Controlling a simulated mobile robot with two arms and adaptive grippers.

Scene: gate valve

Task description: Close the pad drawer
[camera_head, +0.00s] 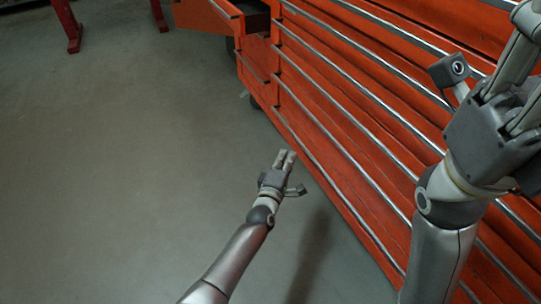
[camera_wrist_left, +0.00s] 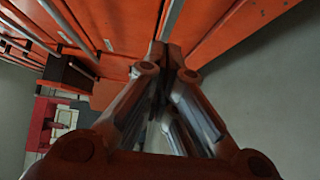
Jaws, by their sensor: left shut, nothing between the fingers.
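An orange tool cabinet (camera_head: 345,115) with long metal drawer handles runs diagonally across the right of the head view. An orange drawer (camera_head: 203,17) stands pulled out at its far end, with a dark opening beside it; I cannot tell whether it is the pad drawer. My left gripper (camera_head: 286,155) is shut and empty, low in front of the cabinet and well short of that drawer. In the left wrist view its closed fingers (camera_wrist_left: 172,52) point towards orange drawer fronts (camera_wrist_left: 110,22). My right gripper (camera_head: 525,55) is at the upper right, its fingertips cut off or hidden.
The grey floor (camera_head: 110,160) is wide and clear on the left. Red legs (camera_head: 70,25) of some stand show at the top left. A red and pale object (camera_wrist_left: 50,120) shows in the left wrist view.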

